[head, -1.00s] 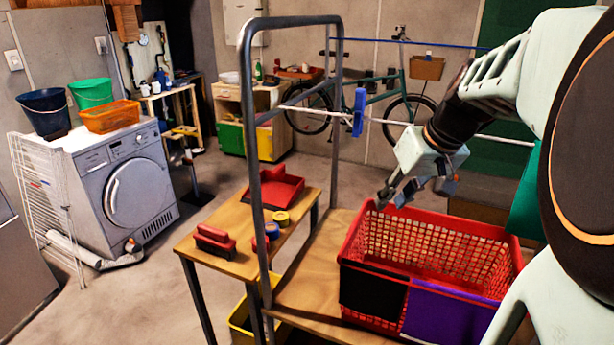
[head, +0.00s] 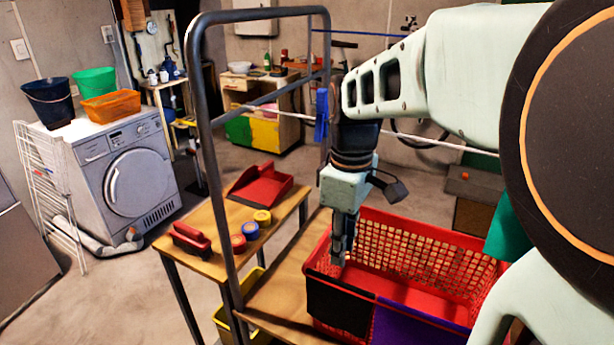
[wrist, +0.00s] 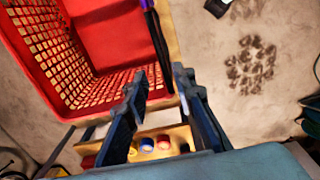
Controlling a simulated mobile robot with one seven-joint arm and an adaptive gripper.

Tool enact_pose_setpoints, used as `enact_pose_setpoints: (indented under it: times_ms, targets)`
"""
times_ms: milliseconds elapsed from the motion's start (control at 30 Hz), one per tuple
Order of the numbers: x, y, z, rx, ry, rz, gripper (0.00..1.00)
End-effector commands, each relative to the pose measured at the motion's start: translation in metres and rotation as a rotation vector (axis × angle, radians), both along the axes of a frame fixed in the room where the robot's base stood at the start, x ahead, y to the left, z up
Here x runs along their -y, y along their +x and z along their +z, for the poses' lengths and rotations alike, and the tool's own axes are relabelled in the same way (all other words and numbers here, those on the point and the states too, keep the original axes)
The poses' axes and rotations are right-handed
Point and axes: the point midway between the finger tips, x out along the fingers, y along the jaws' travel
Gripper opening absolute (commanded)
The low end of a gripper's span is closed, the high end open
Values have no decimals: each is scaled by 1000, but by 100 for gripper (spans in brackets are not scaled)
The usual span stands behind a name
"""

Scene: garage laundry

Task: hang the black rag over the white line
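The black rag (head: 338,305) hangs over the near rim of the red basket (head: 415,235), toward its left end. In the wrist view the rag (wrist: 159,45) is a narrow dark strip along the basket's edge. My gripper (head: 338,258) points down close above that rim, at the rag. In the wrist view its two fingers (wrist: 161,80) are apart, with the rag's edge running up between and beyond the tips; nothing is seen clamped. The white line (head: 455,145) runs behind the basket, partly hidden by my arm, with a blue peg (head: 321,115) on it.
A purple rag (head: 415,328) hangs beside the black one. A grey metal frame (head: 212,150) rises left of the basket. A wooden bench (head: 205,265) holds a red dustpan (head: 262,185), a brush (head: 191,240) and tape rolls. A blue line (head: 365,33) runs further back.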

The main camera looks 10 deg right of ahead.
Motion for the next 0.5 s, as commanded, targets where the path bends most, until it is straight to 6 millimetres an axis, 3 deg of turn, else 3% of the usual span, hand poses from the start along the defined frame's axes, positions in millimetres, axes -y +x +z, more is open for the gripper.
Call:
enact_pose_setpoints:
  times_ms: [267,500]
  targets:
    - [-3,-2,-7,-8,-9,25,24]
    - [-3,-2,-29,-8,-9,23,24]
